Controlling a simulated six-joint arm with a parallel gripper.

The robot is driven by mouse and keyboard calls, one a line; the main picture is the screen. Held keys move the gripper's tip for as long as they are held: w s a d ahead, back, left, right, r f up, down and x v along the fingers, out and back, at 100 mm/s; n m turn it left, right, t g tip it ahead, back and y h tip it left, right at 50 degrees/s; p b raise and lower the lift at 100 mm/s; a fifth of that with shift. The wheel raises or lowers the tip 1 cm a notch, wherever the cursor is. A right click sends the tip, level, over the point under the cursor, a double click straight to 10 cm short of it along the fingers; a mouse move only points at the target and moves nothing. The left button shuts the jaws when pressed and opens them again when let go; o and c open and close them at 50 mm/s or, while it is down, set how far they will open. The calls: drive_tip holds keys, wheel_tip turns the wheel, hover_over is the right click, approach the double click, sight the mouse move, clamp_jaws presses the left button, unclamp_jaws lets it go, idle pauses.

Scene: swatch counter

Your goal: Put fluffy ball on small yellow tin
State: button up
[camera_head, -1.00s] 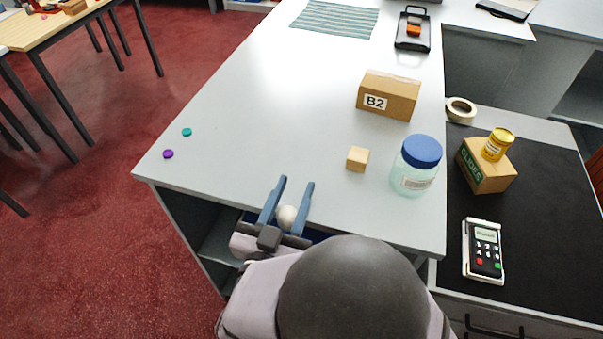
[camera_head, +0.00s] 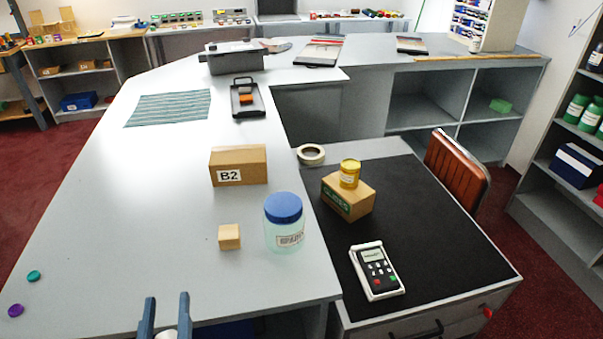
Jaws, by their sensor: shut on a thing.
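My gripper (camera_head: 167,305) shows at the bottom edge of the view, its two blue fingers pointing away over the near edge of the counter. It is shut on a whitish ball (camera_head: 166,335), the fluffy ball, which is mostly cut off by the picture's edge. The small yellow tin (camera_head: 349,174) stands upright on a cardboard box marked as slides (camera_head: 347,197), on the black-topped lower desk to the right. The gripper is well to the left of the tin and nearer to me.
A blue-lidded jar (camera_head: 284,224) and a wooden block (camera_head: 229,237) stand between the gripper and the tin. Behind them is a B2 box (camera_head: 238,166). A tape roll (camera_head: 311,154) and a card reader (camera_head: 376,271) lie near the slides box. The counter's left side is mostly clear.

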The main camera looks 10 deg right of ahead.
wheel_tip(320, 180, up, 11)
drive_tip(key=w+m+h, duration=0.2)
drive_tip(key=w+h, duration=0.1)
drive_tip(key=w, duration=1.4)
drive_tip(key=w+d+r+m+h, duration=0.1)
drive_tip(key=w+d, duration=0.4)
drive_tip(key=w, duration=0.3)
drive_tip(key=w+d+h, duration=0.1)
drive_tip(key=w+d, duration=0.4)
drive_tip(key=w, duration=0.3)
drive_tip(key=w+d+m+g+h+b, duration=0.1)
drive_tip(key=w+d, duration=0.4)
drive_tip(key=d, duration=0.4)
drive_tip(key=w+d+m+h, duration=0.1)
drive_tip(key=w+d, duration=0.5)
drive_tip(key=d, duration=0.3)
drive_tip(key=w+d+f+m+g+h, duration=0.1)
drive_tip(key=w+d+g+h, duration=0.1)
drive_tip(key=d, duration=1.9)
wheel_tip(320, 180, down, 15)
drive_tip(key=shift+w+a, duration=0.15)
drive_tip(key=shift+a, duration=0.1)
drive_tip(key=shift+f, duration=0.1)
